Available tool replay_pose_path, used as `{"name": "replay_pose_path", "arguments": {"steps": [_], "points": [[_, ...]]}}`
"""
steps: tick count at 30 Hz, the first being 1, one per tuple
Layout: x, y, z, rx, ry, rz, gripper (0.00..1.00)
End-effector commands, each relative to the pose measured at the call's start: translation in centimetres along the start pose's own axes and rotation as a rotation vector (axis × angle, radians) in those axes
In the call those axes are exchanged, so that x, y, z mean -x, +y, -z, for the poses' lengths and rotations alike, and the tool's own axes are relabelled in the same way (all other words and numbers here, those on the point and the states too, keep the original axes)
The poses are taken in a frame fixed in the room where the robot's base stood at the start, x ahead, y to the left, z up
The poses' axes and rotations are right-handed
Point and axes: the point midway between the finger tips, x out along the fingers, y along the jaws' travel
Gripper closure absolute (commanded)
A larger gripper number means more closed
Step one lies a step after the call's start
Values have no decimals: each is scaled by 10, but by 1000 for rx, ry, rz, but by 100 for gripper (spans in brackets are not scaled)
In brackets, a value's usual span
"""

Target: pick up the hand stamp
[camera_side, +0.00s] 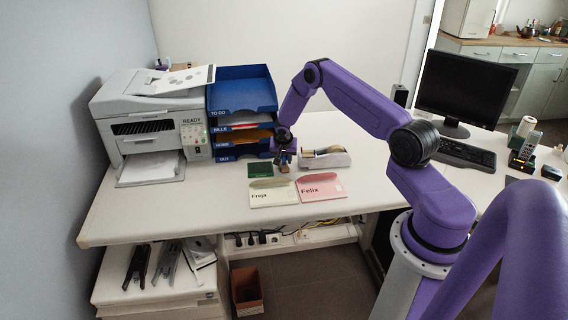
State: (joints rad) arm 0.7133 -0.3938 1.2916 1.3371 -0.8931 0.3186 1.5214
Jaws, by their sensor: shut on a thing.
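My gripper (284,160) points down over the desk, in front of the stacked trays. It is shut on the hand stamp (285,169), of which only a small brownish part shows below the fingers. The fingers hide the rest. The picture is too small to tell whether the stamp touches the desk. A dark green pad (260,170) lies just left of the gripper.
A cream envelope marked Freya (273,198) and a pink one marked Felix (321,191) lie in front. A tape dispenser (325,158) stands close on the right. Blue stacked trays (241,92) and a printer (150,120) stand behind and left. The desk's left front (150,215) is clear.

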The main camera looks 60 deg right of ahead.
Motion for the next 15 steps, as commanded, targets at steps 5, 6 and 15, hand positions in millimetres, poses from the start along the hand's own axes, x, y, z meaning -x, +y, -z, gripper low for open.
{"name": "replay_pose_path", "arguments": {"steps": [5,6,15], "points": [[1,0,0,0,-1,-1,97],[2,0,1,0,-1,-1,97],[32,0,14,-2,2,1,97]]}}
